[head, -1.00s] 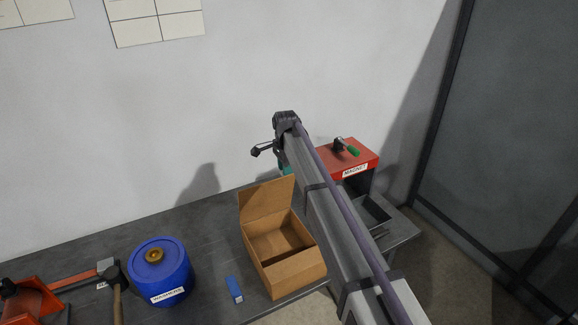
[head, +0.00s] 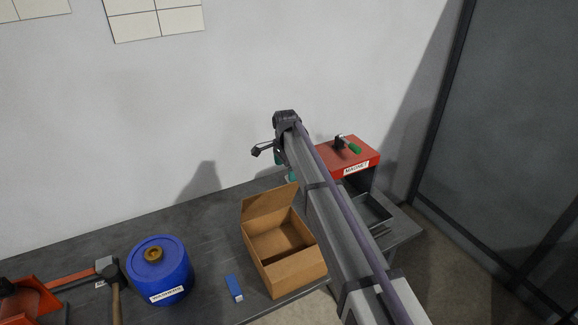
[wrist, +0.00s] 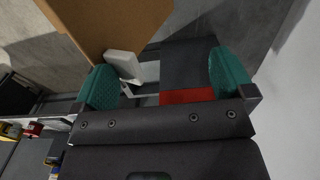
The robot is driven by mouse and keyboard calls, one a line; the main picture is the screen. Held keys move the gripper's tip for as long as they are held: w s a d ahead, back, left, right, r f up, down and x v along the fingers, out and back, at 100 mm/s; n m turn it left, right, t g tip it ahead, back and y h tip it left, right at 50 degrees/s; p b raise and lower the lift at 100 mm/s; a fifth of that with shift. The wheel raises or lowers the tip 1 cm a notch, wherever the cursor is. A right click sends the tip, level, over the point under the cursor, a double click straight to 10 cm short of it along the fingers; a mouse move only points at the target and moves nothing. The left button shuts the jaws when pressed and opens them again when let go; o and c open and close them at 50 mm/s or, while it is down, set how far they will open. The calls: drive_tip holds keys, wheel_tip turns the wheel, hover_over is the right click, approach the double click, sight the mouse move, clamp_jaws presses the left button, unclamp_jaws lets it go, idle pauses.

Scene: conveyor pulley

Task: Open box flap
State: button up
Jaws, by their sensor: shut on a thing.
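The open cardboard box (head: 292,271) stands on the workbench. Its rear flap (head: 270,200) is raised and leans back, its right corner by my arm. My gripper, mostly hidden behind my arm in the head view, shows teal finger parts (head: 291,176) just above that corner. In the wrist view my gripper (wrist: 166,78) has its two teal fingers apart. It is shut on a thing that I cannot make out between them. Brown cardboard (wrist: 110,22) fills the upper left there and reaches close to the left finger; whether they touch is unclear.
A red-topped magnet box (head: 348,157) stands to the right, with a grey tray (head: 373,211) in front. A blue drum (head: 160,272), a small blue block (head: 234,288) and a hammer (head: 113,283) lie left of the box. A wall is behind the bench.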

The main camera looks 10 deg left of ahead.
drive_tip(key=shift+w+a+r+p, duration=0.15)
drive_tip(key=shift+w+a+p, duration=0.15)
drive_tip(key=shift+a+p, duration=0.2)
drive_tip(key=r+p, duration=0.1)
drive_tip(key=p, duration=0.1)
drive_tip(key=r+p, duration=0.3)
drive_tip(key=p, duration=0.1)
drive_tip(key=shift+w+a+r, duration=0.15)
drive_tip(key=shift+w+a, duration=0.15)
drive_tip(key=shift+w, duration=0.1)
drive_tip(key=c, duration=1)
drive_tip(key=r+p, duration=0.4)
drive_tip(key=s+d+r+p, duration=0.1)
drive_tip(key=r+p, duration=0.1)
drive_tip(key=shift+s+d+r, duration=0.1)
drive_tip(key=shift+c, duration=0.2)
drive_tip(key=shift+s+d, duration=0.1)
